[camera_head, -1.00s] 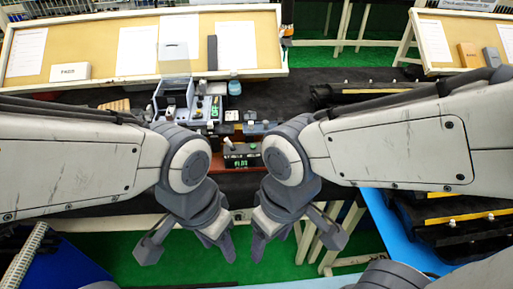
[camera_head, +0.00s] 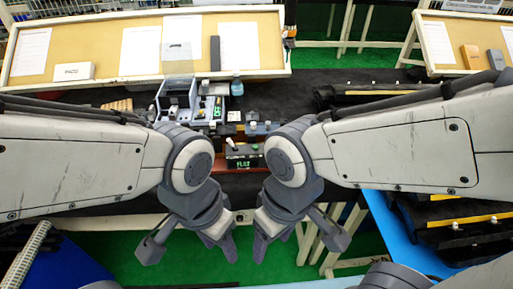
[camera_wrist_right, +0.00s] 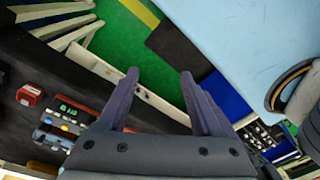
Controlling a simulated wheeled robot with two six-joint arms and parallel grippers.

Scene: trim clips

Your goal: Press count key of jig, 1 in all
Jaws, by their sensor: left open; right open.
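The grey-blue jig (camera_head: 174,103) stands on the dark bench at centre left, with a clear raised lid and a small green display (camera_head: 217,107) on its right side. I cannot make out its count key at this size. My left gripper (camera_head: 190,250) is open and empty, low in the head view, on the near side of the bench and well apart from the jig. My right gripper (camera_head: 299,247) is open and empty beside it; its two spread fingers also show in the right wrist view (camera_wrist_right: 159,75).
A dark box (camera_head: 243,162) with green lit characters sits between my forearms. In the right wrist view a display unit with yellow buttons (camera_wrist_right: 62,123) and a red box (camera_wrist_right: 30,94) lie left. Black trays (camera_head: 455,220) stand at right.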

